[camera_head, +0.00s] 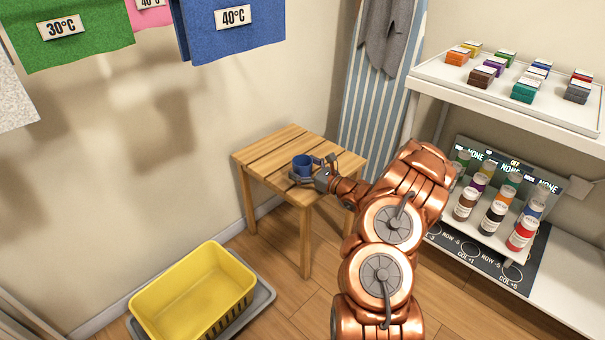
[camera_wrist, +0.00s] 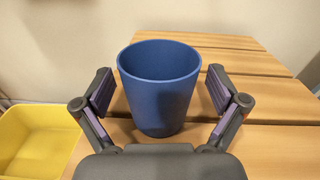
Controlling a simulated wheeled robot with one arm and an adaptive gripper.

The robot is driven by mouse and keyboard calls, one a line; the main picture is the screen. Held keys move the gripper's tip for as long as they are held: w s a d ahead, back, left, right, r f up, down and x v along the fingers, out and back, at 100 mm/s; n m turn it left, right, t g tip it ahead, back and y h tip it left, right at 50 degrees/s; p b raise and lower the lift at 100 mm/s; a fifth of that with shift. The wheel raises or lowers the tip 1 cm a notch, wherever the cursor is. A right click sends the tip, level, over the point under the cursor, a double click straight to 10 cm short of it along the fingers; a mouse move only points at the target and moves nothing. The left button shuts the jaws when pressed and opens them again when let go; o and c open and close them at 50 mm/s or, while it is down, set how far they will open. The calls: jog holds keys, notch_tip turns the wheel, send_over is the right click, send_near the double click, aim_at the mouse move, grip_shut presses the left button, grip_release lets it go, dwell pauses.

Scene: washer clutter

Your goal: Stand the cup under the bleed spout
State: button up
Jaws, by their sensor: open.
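A blue cup (camera_head: 302,164) stands upright on a small slatted wooden table (camera_head: 262,157) against the wall. My gripper (camera_head: 311,170) is at the cup, low over the table top. In the wrist view the cup (camera_wrist: 160,92) is upright between the two fingers of my gripper (camera_wrist: 158,95). The fingers are spread, with a visible gap on each side of the cup. The cup looks empty, though its bottom is hard to see. I cannot make out a bleed spout in either view.
A yellow basket (camera_head: 190,290) sits on a grey tray on the floor, left of the table. A white shelf unit (camera_head: 500,100) with colored blocks and bottles stands right. A striped ironing board (camera_head: 375,110) leans behind the table. Cloths with temperature tags hang upper left.

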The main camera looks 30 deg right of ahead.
jog(key=shift+r, duration=0.1)
jog(key=c, duration=1.2)
